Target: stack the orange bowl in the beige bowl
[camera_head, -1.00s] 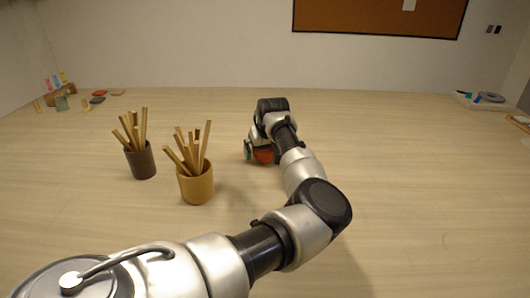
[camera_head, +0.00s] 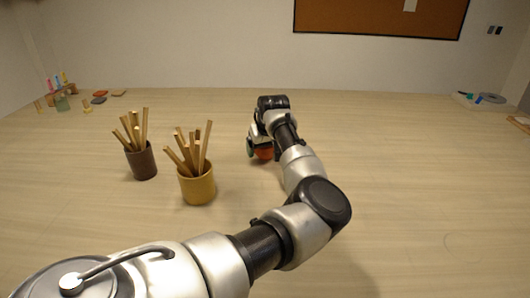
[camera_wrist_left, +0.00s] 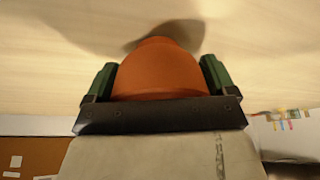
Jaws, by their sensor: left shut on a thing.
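My left gripper (camera_head: 262,151) is low over the table, beyond the yellow cup, and is shut on the orange bowl (camera_head: 265,154). Only a small part of the bowl shows under the wrist in the head view. In the left wrist view the orange bowl (camera_wrist_left: 157,68) fills the space between the two green fingers, and a shadow lies on the table by its far edge. I cannot make out the beige bowl in either view. My right gripper is not in view.
A yellow cup (camera_head: 197,186) and a dark brown cup (camera_head: 142,161), both holding wooden sticks, stand left of my arm. Small items lie at the far left. A tray (camera_head: 478,101) is at the far right. The table (camera_head: 420,180) right of my arm is clear.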

